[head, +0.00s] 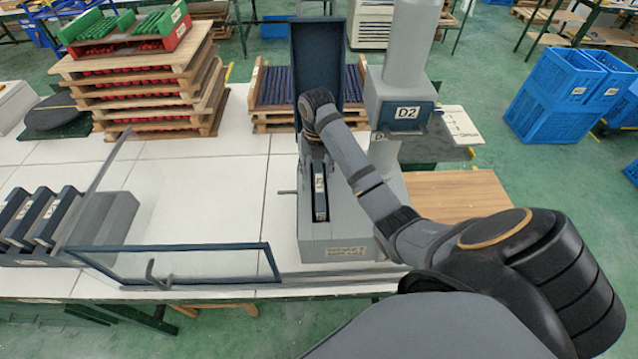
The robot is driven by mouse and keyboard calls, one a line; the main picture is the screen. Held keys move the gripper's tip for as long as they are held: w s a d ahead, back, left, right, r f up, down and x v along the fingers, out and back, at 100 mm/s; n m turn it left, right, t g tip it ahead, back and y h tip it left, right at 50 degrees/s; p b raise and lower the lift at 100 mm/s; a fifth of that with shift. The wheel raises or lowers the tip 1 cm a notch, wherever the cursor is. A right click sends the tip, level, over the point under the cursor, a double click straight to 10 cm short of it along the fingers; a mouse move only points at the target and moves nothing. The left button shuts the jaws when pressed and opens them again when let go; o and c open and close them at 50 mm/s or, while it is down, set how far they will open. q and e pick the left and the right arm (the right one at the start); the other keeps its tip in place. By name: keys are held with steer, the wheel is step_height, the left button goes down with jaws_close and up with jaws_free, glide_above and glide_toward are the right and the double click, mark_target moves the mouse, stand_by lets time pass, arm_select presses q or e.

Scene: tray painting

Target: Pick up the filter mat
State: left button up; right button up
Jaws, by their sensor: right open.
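I cannot pick out the filter mat for certain. A grey housing (350,236) stands on the white table with a tall dark blue panel (318,50) upright behind it. A narrow dark insert with a white label (320,196) sits in the slot on its top. My right arm reaches in from the lower right, and my right gripper (317,160) points down over the housing, just behind the insert. Its jaws are open, but the fingertips are small and partly hidden, and I cannot tell whether they touch anything. My left gripper is out of view.
A glass-paned frame (180,264) with a handle stands at the front left, beside a grey block with dark labelled slots (45,220). Stacked pallets (140,85) are at the back left. A grey column labelled D2 (402,95) stands right of the gripper. White tabletop (200,190) is clear between.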

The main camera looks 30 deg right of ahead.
mark_target(319, 182)
steer(key=f+b, duration=0.4)
steer(key=f, duration=0.1)
steer(key=shift+s+d, duration=0.2)
steer(key=shift+d, duration=0.05)
steer(key=shift+f, duration=0.15)
steer(key=shift+c, duration=0.2)
steer(key=shift+r, duration=0.2)
steer(key=c, duration=1)
